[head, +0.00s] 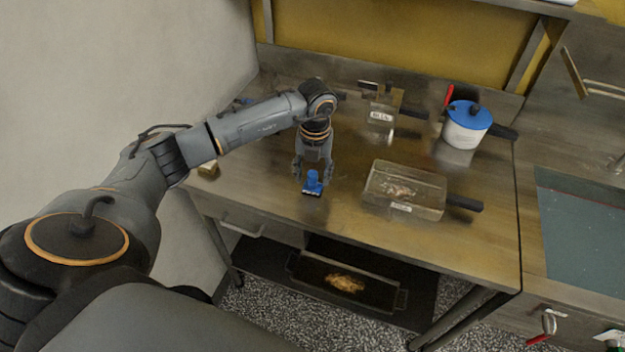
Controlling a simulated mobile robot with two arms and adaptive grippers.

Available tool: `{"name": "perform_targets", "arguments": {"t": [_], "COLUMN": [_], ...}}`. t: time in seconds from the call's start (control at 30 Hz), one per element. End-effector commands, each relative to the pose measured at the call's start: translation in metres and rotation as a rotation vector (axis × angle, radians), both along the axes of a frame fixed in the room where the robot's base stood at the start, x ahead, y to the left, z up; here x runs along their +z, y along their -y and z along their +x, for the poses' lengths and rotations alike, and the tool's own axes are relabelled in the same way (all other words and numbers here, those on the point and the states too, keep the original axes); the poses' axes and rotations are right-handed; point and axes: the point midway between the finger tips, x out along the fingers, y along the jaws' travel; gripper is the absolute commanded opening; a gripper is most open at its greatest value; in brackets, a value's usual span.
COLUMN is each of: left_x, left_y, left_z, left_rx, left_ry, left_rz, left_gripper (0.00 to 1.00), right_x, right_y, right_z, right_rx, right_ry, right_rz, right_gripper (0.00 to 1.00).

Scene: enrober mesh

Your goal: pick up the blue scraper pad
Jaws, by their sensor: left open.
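The blue scraper pad (313,185) stands on the steel table (300,222) near its front edge, left of the middle. It has a knob-like blue grip on top and a paler strip along its bottom edge. My left gripper (313,174) is over it, pointing down, with its fingers apart on either side of the blue grip. I cannot tell whether the fingers touch it. My right gripper is not in view.
A clear bin (418,208) with a dark handle is right of the pad. Farther back are a white pot with a blue lid (467,125) and a small labelled container (381,117). A dark tray (302,270) sits on the shelf below. The table's front middle is clear.

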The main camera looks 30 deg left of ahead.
Motion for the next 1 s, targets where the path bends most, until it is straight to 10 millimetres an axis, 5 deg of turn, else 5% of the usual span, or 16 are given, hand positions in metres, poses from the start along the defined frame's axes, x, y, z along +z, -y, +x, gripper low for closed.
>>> {"name": "perform_targets", "arguments": {"t": [0.37, 0.6, 1.0], "left_x": [-0.0132, -0.0128, -0.0094], "left_y": [-0.0004, -0.0004, -0.0005], "left_z": [0.0000, 0.0001, 0.0008], "left_rx": [0.000, 0.000, 0.000], "left_ry": [0.001, 0.001, 0.003], "left_rz": [0.000, 0.000, 0.000], "left_gripper": [0.50, 0.01, 0.00], "right_x": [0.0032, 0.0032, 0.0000], "right_y": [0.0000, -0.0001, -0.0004], "right_z": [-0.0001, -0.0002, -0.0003], "right_rx": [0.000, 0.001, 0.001], "right_ry": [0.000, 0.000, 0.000], "right_rz": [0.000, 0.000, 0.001], "right_gripper": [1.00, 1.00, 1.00]}}
